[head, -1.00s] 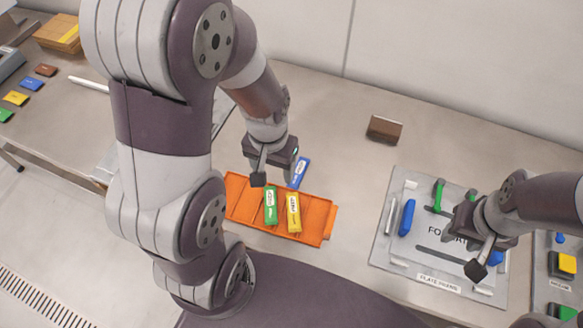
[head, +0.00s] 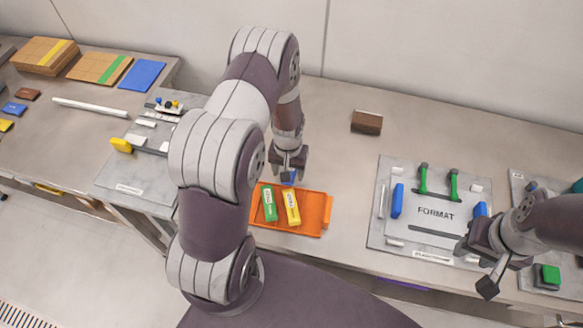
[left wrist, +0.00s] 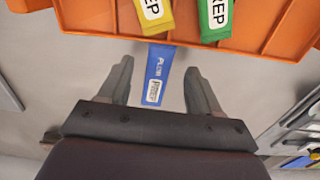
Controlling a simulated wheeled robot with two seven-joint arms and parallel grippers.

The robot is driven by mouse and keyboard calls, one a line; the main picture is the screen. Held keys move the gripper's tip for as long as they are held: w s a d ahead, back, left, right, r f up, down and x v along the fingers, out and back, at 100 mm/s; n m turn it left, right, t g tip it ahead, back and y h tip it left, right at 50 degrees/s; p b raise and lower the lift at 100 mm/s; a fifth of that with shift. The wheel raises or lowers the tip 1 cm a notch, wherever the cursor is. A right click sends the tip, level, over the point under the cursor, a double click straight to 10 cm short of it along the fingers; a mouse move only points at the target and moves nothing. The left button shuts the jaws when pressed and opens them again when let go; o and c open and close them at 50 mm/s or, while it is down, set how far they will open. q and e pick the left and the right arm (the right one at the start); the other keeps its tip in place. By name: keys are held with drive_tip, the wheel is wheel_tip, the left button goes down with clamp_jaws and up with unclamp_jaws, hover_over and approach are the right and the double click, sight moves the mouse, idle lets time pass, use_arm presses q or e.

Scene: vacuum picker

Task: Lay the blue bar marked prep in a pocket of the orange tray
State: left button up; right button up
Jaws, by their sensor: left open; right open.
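The blue bar (left wrist: 157,75) lies on the table just behind the orange tray, its label facing up, the print too small to read surely. In the head view only a bit of it (head: 289,178) shows under my left gripper (head: 290,168). In the left wrist view, my left gripper (left wrist: 160,85) is open, a finger on each side of the bar with gaps. The orange tray (head: 313,208) holds a green bar (head: 269,204) and a yellow bar (head: 291,207), with bare room on its right. My right gripper (head: 476,268) is open and empty near the format plate.
A grey plate marked FORMAT (head: 436,213) with green handles and blue blocks is to the right. A brown block (head: 367,122) stands behind the tray. A grey fixture (head: 140,165) and a white rod (head: 90,107) are at left. Table between tray and brown block is clear.

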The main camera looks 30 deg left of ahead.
use_arm(q)
drive_tip(key=shift+f, duration=0.7)
drive_tip(key=shift+w+f, duration=0.2)
drive_tip(key=shift+f, duration=0.25)
drive_tip(key=shift+s+r, duration=0.1)
drive_tip(key=c, duration=0.9)
clamp_jaws()
